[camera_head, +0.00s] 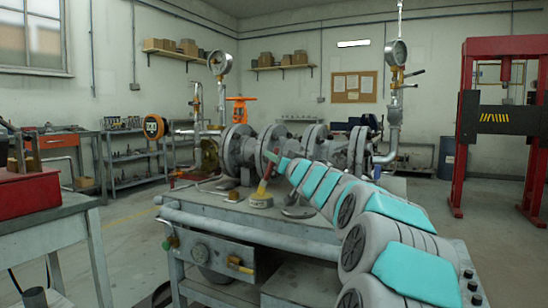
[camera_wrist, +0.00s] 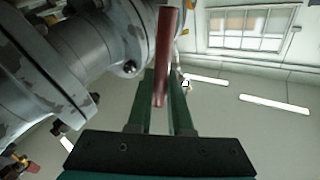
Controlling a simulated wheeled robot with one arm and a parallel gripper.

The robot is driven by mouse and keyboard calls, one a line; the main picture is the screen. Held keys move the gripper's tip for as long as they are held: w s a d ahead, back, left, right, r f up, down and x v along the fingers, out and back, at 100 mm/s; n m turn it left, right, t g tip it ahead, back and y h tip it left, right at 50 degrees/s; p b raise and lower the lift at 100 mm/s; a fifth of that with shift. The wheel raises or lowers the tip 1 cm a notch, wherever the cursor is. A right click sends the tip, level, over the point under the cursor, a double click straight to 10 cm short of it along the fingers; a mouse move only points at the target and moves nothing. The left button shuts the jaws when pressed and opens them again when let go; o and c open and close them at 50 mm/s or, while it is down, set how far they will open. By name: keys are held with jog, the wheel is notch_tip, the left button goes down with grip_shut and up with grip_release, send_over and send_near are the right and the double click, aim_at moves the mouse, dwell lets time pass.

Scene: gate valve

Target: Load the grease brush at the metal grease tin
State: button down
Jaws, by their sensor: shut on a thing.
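My gripper (camera_head: 273,158) is in front of the grey flanged pipework, at the end of my outstretched arm. In the wrist view its two green fingers (camera_wrist: 163,85) are shut on the red-brown handle of the grease brush (camera_wrist: 166,50). In the head view the brush (camera_head: 263,186) hangs down, slightly tilted, from the gripper. Its lower end is at the top of the small metal grease tin (camera_head: 261,202), which stands on the bench. I cannot tell whether the bristles are inside the tin or just above it. The bristles are not visible in the wrist view.
The grey bench (camera_head: 300,228) carries the flanged valve pipework (camera_head: 240,148), close behind my gripper. An orange handwheel (camera_head: 240,108) and several gauges rise above it. A table with a red box (camera_head: 28,190) stands at left, and a red press frame (camera_head: 462,130) at right.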

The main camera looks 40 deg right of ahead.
jog(key=shift+r+p, duration=3.55)
jog(key=shift+p, duration=0.85)
jog(key=shift+f, duration=0.1)
